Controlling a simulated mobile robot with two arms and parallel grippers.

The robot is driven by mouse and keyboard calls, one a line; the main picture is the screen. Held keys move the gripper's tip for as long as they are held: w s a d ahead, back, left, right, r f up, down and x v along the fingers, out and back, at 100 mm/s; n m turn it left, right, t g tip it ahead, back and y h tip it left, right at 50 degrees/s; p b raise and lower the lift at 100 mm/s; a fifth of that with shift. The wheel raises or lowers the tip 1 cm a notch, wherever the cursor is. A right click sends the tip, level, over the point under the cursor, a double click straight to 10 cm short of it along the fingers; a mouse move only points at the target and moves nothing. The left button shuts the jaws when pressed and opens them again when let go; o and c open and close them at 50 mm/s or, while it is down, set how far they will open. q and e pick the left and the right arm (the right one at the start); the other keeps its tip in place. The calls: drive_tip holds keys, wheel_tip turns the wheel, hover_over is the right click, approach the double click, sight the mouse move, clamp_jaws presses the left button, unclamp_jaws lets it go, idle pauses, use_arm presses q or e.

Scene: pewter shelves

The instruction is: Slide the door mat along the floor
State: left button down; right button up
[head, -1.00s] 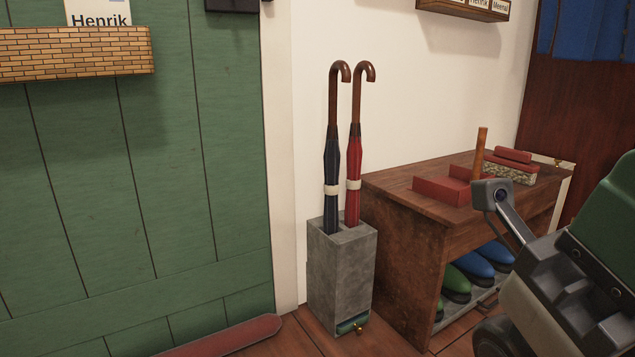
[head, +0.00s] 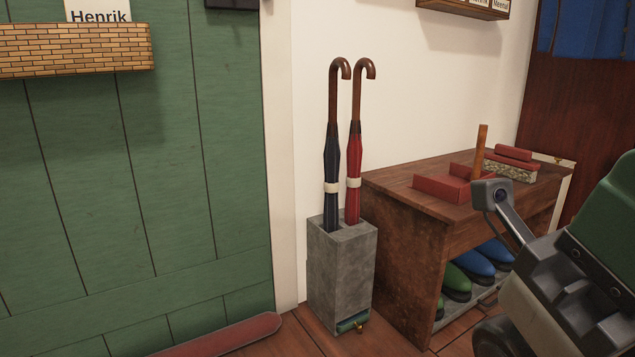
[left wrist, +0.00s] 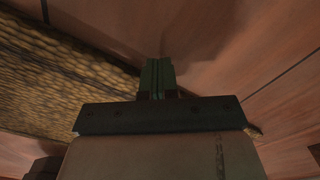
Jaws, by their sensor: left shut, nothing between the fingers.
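The door mat (left wrist: 65,82), coarse, woven and tan-brown, lies on the red-brown floor in the left wrist view. It runs from the upper left down behind my gripper, and a small bit shows at the right of the gripper body. My left gripper (left wrist: 158,62) has its green fingers shut with nothing between them. The fingertips are over or beside the mat's edge, against bare floor; I cannot tell whether they touch the mat. The mat and left gripper do not show in the head view.
A green door (head: 130,180) has a long red roll (head: 225,338) along its foot. A grey stand (head: 341,270) holds a dark and a red umbrella.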

use_arm(q)
drive_tip(key=shift+f+b, duration=0.35)
drive_tip(key=shift+f, duration=0.2)
drive_tip(key=shift+r+p, duration=0.15)
drive_tip(key=shift+p, duration=0.25)
idle(0.5)
